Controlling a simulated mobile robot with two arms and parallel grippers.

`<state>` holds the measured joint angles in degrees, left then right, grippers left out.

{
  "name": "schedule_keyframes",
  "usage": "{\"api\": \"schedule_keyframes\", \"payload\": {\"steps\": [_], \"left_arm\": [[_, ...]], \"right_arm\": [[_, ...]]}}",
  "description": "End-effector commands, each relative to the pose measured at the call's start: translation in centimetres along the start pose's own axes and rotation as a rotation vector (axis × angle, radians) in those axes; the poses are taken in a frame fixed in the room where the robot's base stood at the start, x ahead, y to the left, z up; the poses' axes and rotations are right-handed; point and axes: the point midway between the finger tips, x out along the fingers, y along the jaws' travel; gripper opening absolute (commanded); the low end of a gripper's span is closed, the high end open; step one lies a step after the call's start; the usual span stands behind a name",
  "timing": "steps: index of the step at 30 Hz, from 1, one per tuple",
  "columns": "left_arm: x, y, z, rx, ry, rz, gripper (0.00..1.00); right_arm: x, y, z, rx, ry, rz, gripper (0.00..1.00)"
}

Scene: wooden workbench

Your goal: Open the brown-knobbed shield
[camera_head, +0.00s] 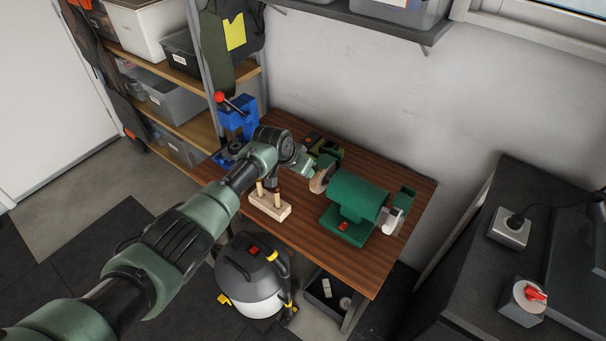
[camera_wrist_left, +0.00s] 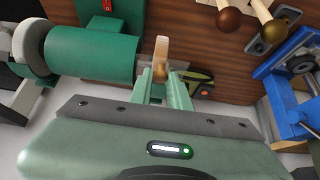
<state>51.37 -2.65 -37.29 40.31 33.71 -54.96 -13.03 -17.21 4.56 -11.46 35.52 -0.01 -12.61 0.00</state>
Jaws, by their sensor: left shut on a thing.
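The green bench grinder (camera_head: 357,197) stands on the workbench, with a tan wheel (camera_head: 321,181) at its left end and a pale wheel at its right. It also shows in the left wrist view (camera_wrist_left: 92,52). My left gripper (camera_head: 310,166) is at the grinder's left end, by the tan wheel. In the left wrist view its two fingers (camera_wrist_left: 163,84) are closed on a small brown knob (camera_wrist_left: 160,71) beside that wheel. The shield itself is mostly hidden by the gripper, so its angle cannot be told. My right gripper is not in view.
A wooden block (camera_head: 269,206) with upright handled tools stands left of the grinder. A yellow-and-black tool (camera_head: 325,147) lies behind the gripper. The bench's front right is clear.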

Motion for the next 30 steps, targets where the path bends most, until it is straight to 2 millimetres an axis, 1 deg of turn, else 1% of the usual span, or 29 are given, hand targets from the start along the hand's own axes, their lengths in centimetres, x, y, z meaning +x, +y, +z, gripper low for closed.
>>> {"api": "schedule_keyframes", "payload": {"steps": [1, 6, 20, 21, 22, 30], "left_arm": [[0.10, 0.01, -0.11, 0.000, -0.014, 0.000, 0.00], [-0.03, 0.03, -0.33, 0.000, -0.048, 0.000, 0.00], [-0.10, 0.02, -0.40, 0.000, -0.057, 0.001, 0.00], [-0.10, 0.02, -0.39, 0.000, -0.057, 0.001, 0.29], [-0.10, 0.02, -0.40, 0.000, -0.057, 0.001, 0.37], [-0.10, 0.01, -0.40, 0.000, -0.056, 0.001, 0.38]], "right_arm": [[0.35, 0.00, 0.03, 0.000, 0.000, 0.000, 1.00], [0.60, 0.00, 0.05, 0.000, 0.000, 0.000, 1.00], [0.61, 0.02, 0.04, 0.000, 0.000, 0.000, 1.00], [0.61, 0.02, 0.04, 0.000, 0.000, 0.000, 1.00], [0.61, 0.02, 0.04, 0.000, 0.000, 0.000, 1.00], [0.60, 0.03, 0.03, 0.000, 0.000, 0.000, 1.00]]}}
